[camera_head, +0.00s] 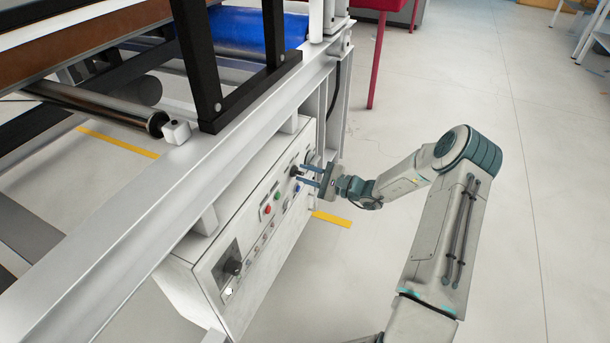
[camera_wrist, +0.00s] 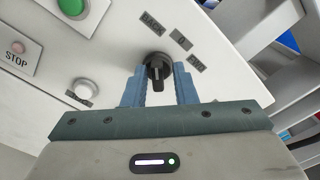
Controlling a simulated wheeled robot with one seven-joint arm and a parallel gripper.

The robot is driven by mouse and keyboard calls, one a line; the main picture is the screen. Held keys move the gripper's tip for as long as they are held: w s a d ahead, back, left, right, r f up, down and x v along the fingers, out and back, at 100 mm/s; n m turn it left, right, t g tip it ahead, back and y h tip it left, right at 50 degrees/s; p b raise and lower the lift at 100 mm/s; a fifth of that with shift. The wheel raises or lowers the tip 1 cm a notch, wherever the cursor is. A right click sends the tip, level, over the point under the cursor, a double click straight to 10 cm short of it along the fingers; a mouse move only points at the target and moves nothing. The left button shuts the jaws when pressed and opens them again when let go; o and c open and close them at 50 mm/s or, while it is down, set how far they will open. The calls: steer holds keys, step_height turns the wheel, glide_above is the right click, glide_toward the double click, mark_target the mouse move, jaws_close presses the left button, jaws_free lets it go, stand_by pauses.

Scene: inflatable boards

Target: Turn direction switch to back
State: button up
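The direction switch (camera_wrist: 159,72) is a black rotary knob on a white panel. In the wrist view its labels, BACK (camera_wrist: 152,24), 0 (camera_wrist: 181,39) and a third one on the right that is hard to read, arc above it. In the head view the knob (camera_head: 294,170) sits at the far right end of the control box. My gripper (camera_wrist: 160,90) is open, with one blue finger on each side of the knob. I cannot tell whether the fingers touch it. The head view shows my gripper (camera_head: 304,174) facing the panel.
The control box (camera_head: 215,240) hangs under a white machine frame (camera_head: 130,235). Open floor (camera_head: 400,90) lies to the right.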

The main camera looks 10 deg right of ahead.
steer(key=shift+o, duration=0.3)
steer(key=shift+a, duration=0.1)
steer(key=shift+s, duration=0.1)
steer(key=p+v, duration=0.3)
steer(key=v, duration=1)
steer(key=shift+s+d, duration=0.2)
steer(key=shift+d, duration=0.15)
steer(key=s+a+r+n+g+h+p, duration=0.25)
steer(key=s+a+r+g+p, duration=0.2)
steer(key=r, duration=0.35)
steer(key=s+a+r+n+g+h+p, duration=0.1)
steer(key=s+a+r+n+g+p, duration=0.3)
steer(key=r, duration=0.5)
steer(key=s+a+r+n+g+h+p, duration=0.25)
steer(key=a+r+p, duration=0.2)
steer(key=r, duration=0.35)
steer(key=s+r+n+t+h+p, duration=0.1)
steer(key=s+r+n+h+p, duration=0.1)
steer(key=s+r+p, duration=0.3)
steer(key=s+r+n+t+h+p, duration=0.1)
steer(key=s+r+p, duration=0.4)
steer(key=r, duration=0.7)
steer(key=s+d+r+n+t+h+p, duration=0.1)
steer(key=s+r+n+h+p, duration=0.2)
steer(key=r, duration=0.6)
steer(key=s+h+p, duration=0.2)
steer(key=s+p, duration=0.1)
steer(key=shift+s+r+n+h, duration=0.2)
steer(key=shift+s+n+h, duration=0.1)
steer(key=shift+s+n, duration=0.1)
